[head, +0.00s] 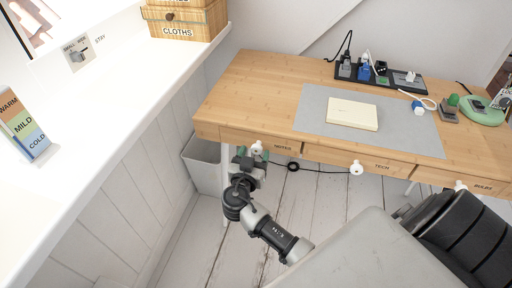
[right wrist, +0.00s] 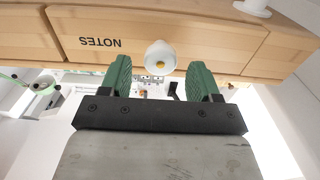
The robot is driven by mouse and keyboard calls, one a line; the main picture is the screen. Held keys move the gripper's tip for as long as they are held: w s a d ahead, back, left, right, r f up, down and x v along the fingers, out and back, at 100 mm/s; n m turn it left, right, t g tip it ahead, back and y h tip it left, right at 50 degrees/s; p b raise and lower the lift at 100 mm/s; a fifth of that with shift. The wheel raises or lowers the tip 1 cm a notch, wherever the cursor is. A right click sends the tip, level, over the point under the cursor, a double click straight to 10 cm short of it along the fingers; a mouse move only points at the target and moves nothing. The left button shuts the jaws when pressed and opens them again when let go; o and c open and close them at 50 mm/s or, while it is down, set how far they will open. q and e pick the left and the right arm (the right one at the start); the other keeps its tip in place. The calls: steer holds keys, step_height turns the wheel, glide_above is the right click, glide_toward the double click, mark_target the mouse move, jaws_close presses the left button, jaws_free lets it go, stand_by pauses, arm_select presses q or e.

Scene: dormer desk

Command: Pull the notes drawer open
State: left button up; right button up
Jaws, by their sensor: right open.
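The notes drawer (head: 285,148) is the left one in the wooden desk's front, and its front looks flush with the desk. Its white round knob (head: 257,148) also shows in the right wrist view (right wrist: 160,55), where the NOTES label (right wrist: 100,43) appears upside down. My right gripper (head: 252,158) is just in front of the knob. In the right wrist view its green fingers (right wrist: 160,68) are open, with the knob centred between the tips and clear of both. I cannot tell how far the knob reaches between them. My left gripper is not in view.
The tech drawer (head: 362,165) and rules drawer (head: 482,188) lie to the right, each with a white knob. A grey bin (head: 203,165) stands under the desk's left end. A black padded object (head: 460,240) fills the lower right. A cable hangs below the desk.

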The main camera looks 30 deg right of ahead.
steer(key=shift+x, duration=1.1)
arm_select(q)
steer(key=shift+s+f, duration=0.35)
arm_select(e)
steer(key=shift+w+d, duration=0.2)
steer(key=shift+d, duration=0.05)
steer(key=shift+c, duration=0.3)
jaws_close()
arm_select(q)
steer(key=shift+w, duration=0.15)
arm_select(e)
steer(key=shift+f, duration=0.1)
